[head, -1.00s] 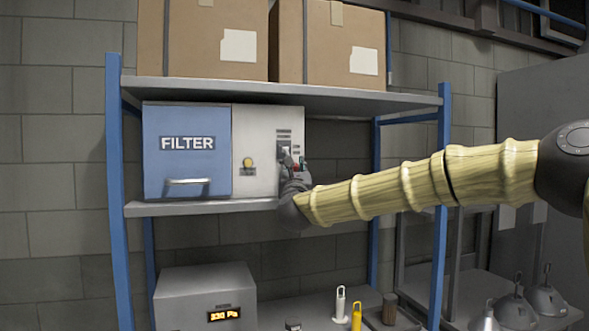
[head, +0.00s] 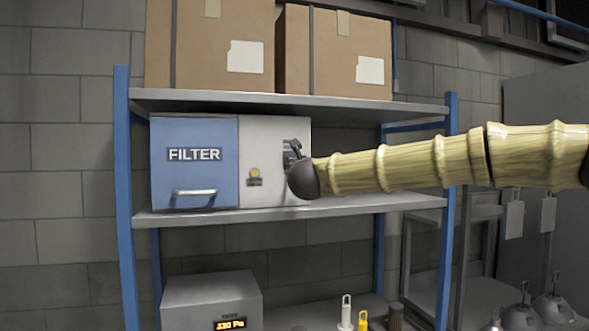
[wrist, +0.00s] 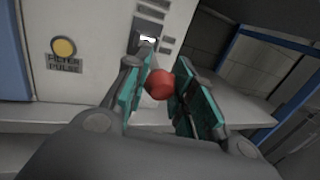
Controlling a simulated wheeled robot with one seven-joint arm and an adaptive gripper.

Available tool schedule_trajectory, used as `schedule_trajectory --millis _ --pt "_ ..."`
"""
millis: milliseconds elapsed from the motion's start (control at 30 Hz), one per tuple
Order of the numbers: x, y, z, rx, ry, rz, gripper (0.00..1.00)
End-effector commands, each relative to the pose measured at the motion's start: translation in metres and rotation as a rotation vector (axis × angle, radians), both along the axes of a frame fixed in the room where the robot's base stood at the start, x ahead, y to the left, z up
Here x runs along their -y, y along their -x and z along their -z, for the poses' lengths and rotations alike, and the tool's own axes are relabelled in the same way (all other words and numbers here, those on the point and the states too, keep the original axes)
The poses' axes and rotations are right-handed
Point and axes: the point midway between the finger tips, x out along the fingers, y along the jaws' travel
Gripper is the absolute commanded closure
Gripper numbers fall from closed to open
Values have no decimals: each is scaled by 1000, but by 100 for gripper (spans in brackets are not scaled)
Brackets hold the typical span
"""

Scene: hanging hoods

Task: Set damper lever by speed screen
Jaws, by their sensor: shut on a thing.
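The filter unit has a blue door (head: 194,180) marked FILTER and a pale control panel (head: 258,140) on its right. The damper lever's red knob (wrist: 159,84) lies between the fingers of my gripper (wrist: 160,88) in the wrist view, and they are shut on it. In the head view my gripper (head: 292,153) is at the panel's right side and hides most of the lever and its scale. A dark slot (wrist: 147,40) with a white patch shows beyond the fingers. The screen (head: 229,324) on the grey box below glows orange and appears to read 330 Pa.
A yellow FILTER PULSE button (wrist: 64,47) sits left of the lever. Cardboard boxes (head: 335,85) stand on the shelf above (head: 350,103). Blue posts (head: 450,150) flank the shelves. The middle shelf (head: 370,203) is bare right of the unit.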

Motion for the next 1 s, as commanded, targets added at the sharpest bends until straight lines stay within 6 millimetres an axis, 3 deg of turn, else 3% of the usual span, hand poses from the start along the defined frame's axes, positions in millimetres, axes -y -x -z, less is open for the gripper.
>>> schedule_trajectory --millis 167,200,300,700,1000 --pt "1 0 -1 3 -1 2 100" --pt "1 0 -1 3 -1 2 68" --pt "0 0 -1 2 -1 1 51" --pt "-1 4 0 1 0 -2 51" --pt "-2 48 2 1 -1 -2 51"
